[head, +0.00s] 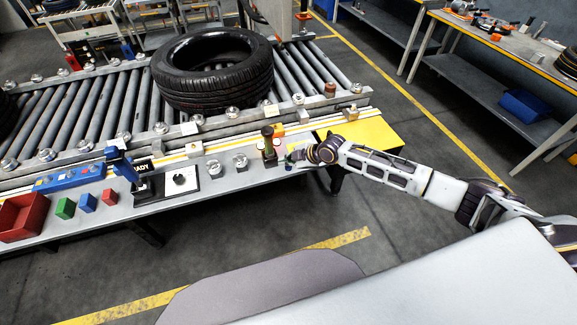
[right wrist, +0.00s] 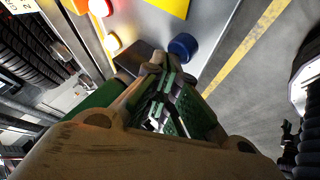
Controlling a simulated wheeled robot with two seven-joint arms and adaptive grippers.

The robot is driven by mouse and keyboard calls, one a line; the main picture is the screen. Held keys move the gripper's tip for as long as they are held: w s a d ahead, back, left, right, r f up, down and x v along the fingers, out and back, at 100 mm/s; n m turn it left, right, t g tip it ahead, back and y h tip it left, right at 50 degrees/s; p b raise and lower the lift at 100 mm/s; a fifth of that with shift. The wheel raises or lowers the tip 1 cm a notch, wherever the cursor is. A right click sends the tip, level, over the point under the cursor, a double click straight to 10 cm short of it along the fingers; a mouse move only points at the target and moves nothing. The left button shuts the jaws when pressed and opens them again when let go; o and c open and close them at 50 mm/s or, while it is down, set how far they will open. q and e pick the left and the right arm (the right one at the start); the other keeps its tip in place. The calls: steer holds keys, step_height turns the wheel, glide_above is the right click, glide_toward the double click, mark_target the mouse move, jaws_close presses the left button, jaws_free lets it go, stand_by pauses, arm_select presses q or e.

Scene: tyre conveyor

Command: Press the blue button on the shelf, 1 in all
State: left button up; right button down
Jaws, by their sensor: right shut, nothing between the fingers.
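The blue button (right wrist: 183,46) is a round cap on the grey shelf in the right wrist view, just ahead of and to the right of my fingertips. My right gripper (head: 291,157) is shut and empty at the right end of the shelf (head: 218,180). Its green-padded fingers (right wrist: 157,66) point toward the shelf, and a gap appears between their tips and the button. Contact is not visible. My left gripper is not in view.
A tyre (head: 213,70) lies on the roller conveyor behind the shelf. A yellow panel (head: 362,134) is to the right. A red bin (head: 22,216) and coloured blocks sit at the left. The floor in front is clear.

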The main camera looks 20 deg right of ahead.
mark_target(287, 167)
steer(key=shift+f, duration=0.45)
stand_by(0.7)
steer(key=shift+r, duration=0.2)
steer(key=shift+r+p, duration=0.45)
steer(key=shift+r, duration=0.3)
stand_by(0.3)
steer(key=shift+r+p, duration=1.9)
steer(key=shift+r, duration=0.65)
steer(key=shift+f, duration=0.1)
